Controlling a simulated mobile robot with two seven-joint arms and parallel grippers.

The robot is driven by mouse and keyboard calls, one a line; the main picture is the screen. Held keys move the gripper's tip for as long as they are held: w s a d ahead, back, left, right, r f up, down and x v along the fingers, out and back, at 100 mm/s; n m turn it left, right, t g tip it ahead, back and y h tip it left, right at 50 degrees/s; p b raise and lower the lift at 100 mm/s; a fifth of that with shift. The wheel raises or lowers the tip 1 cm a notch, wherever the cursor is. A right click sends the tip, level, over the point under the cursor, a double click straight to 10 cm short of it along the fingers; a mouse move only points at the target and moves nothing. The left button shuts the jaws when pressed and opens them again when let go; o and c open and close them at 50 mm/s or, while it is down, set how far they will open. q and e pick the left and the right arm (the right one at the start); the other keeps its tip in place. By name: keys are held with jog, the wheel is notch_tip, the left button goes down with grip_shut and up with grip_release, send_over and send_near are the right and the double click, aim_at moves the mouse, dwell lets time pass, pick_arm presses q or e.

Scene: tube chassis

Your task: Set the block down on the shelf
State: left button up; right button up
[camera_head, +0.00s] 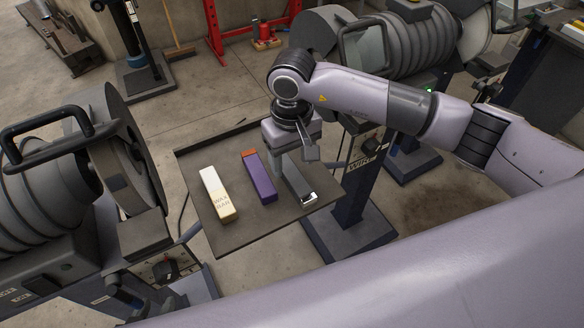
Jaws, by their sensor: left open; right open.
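A dark flat shelf (245,226) stands in the middle of the view. A cream and white bar with lettering (218,194) lies on its left part. A purple block with an orange end (261,178) lies beside it, apart from it. A dark block with a shiny pale end (300,187) lies on the right part of the shelf. My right gripper (295,164) points down over the far end of this dark block, open. Its fingers hide part of the block, and I cannot tell whether they touch it. My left gripper is not in view.
Grey ribbed machines stand at the left (45,200) and at the back right (405,48). A stand with a dark post (352,200) is right of the shelf. A red frame (240,42) is at the back. The shelf's front left is bare.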

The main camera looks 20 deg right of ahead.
aim_at(292, 172)
notch_tip(292, 172, up, 8)
jog(key=b, duration=0.1)
jog(key=shift+r, duration=0.2)
dwell(0.4)
